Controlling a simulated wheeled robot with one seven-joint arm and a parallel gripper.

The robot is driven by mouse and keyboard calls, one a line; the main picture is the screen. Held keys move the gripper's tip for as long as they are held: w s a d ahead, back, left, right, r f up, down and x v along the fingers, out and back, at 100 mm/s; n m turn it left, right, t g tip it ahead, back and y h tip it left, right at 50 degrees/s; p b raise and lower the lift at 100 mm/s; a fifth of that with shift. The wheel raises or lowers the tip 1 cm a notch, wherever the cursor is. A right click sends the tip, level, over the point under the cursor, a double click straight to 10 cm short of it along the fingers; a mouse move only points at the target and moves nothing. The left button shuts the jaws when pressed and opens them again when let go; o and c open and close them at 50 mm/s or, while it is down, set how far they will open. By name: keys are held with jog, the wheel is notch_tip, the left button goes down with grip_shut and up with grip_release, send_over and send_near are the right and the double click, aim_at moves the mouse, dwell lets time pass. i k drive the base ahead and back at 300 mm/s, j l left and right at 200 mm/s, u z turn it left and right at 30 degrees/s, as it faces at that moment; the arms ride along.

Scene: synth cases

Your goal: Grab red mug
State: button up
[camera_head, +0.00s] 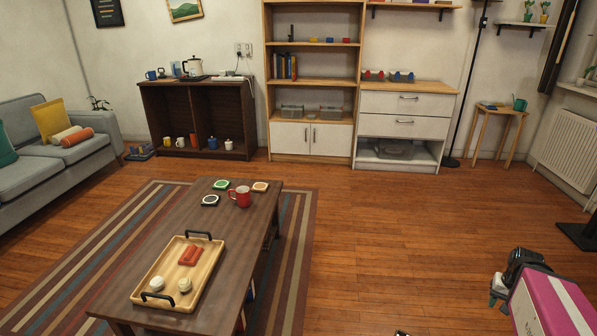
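The red mug (243,197) stands upright on the dark wooden coffee table (222,238), near its far right edge. Its handle points to the left. Close by lie a green coaster (221,184), an orange-brown coaster (260,186) and a dark-rimmed coaster (210,200); the mug stands apart from them. A black and grey part at the lower right appears to be my gripper (498,288), with a pink and white body behind it. It is far to the right of the mug and the table. Its fingers are too unclear to show whether they are open.
A striped rug (297,240) lies underneath. The wooden floor (400,230) right of the table is clear. A grey sofa (90,152) stands left.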

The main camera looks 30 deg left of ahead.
aim_at(239, 196)
jog(key=i+j+u, duration=0.15)
jog(key=i+u, duration=0.3)
jog(key=i, duration=0.15)
jog(key=i+u, duration=0.45)
jog(key=i, duration=0.15)
jog(key=i+u, duration=0.2)
jog(key=i, duration=0.25)
jog(key=i+l+u, duration=0.15)
jog(key=i, duration=0.3)
jog(key=i+l+u, duration=0.2)
jog(key=i, duration=0.25)
jog(key=u, duration=1.3)
jog(key=i, duration=0.05)
